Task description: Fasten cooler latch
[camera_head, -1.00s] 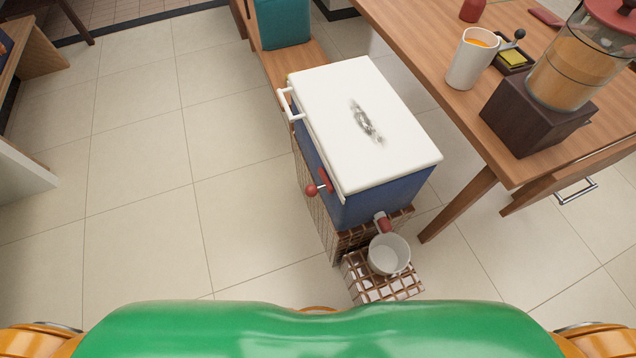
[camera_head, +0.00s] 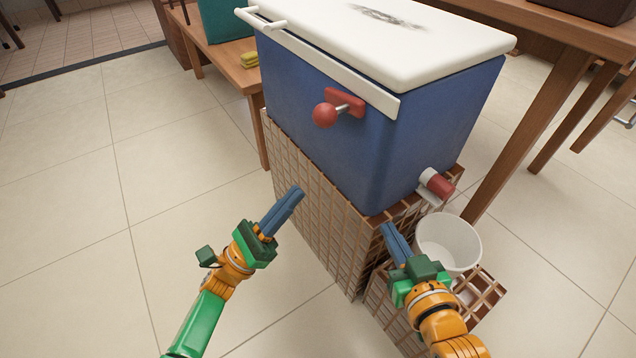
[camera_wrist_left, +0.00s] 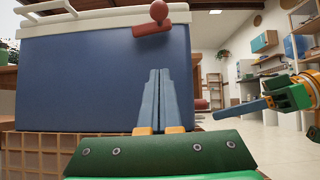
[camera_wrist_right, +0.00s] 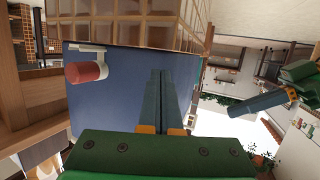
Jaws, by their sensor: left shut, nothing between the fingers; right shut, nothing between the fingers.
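The blue cooler (camera_head: 420,140) has a white lid (camera_head: 440,40) that lies shut on top. Its red latch (camera_head: 346,101), with a round red knob (camera_head: 325,115), sits on the front just below the lid's edge. The latch also shows in the left wrist view (camera_wrist_left: 152,28), at the upper middle. My left gripper (camera_head: 297,193) is shut and empty, below and left of the latch and apart from it. My right gripper (camera_head: 387,230) is shut and empty, low in front of the cooler's near corner. Whether the latch is engaged cannot be told.
The cooler stands on a tiled base (camera_head: 320,215). A red tap (camera_head: 437,184) sticks out low on its side, above a white bucket (camera_head: 447,240) on a tiled step (camera_head: 488,292) beside my right gripper. A wooden table (camera_head: 575,30) stands right; open floor (camera_head: 80,220) lies left.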

